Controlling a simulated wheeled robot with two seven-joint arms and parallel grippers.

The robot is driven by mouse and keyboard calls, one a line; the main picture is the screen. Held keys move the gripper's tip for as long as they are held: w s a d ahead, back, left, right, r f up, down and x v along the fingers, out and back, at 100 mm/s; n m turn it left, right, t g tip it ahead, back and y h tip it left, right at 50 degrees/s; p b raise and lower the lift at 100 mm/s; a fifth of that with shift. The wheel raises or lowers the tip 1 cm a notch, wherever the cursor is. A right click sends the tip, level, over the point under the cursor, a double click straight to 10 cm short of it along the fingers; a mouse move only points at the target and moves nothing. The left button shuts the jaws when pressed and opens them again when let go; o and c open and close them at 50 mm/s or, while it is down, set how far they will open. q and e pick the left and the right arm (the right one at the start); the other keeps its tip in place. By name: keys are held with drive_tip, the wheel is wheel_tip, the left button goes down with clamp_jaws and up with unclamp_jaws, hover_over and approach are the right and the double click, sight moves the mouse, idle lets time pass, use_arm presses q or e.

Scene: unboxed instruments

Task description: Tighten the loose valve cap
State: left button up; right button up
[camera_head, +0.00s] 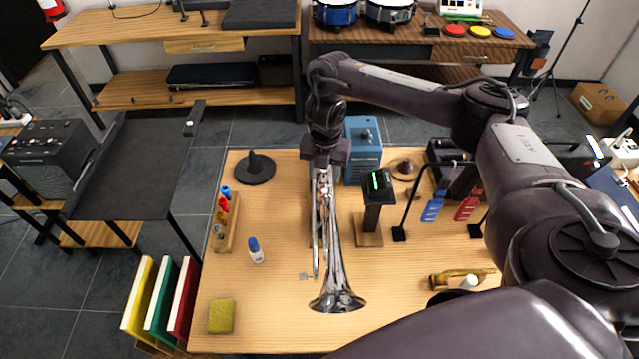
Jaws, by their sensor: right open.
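A silver trumpet (334,262) lies along the middle of the wooden table (278,315), its bell toward the near edge. My right arm reaches over from the right, and my right gripper (325,163) points down at the far part of the trumpet. It is open. Its fingertips and the trumpet's valves overlap in the view, so I cannot tell whether they touch. The valve cap is too small and too covered to make out. My left gripper is not in view.
Left of the trumpet are a small blue-capped bottle (256,251), a rack with coloured items (226,220), a yellow sponge (221,316) and a black mute (255,167). A blue box (363,150) and a display stand (374,205) are close on its right.

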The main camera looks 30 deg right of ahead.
sight(325, 180)
wheel_tip(325, 180, down, 2)
drive_tip(key=shift+f, duration=0.25)
drive_tip(key=shift+s+a+f+p, duration=0.1)
drive_tip(key=shift+f+p, duration=0.2)
drive_tip(key=shift+f, duration=0.35)
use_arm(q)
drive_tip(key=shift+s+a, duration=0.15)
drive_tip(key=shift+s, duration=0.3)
use_arm(e)
clamp_jaws()
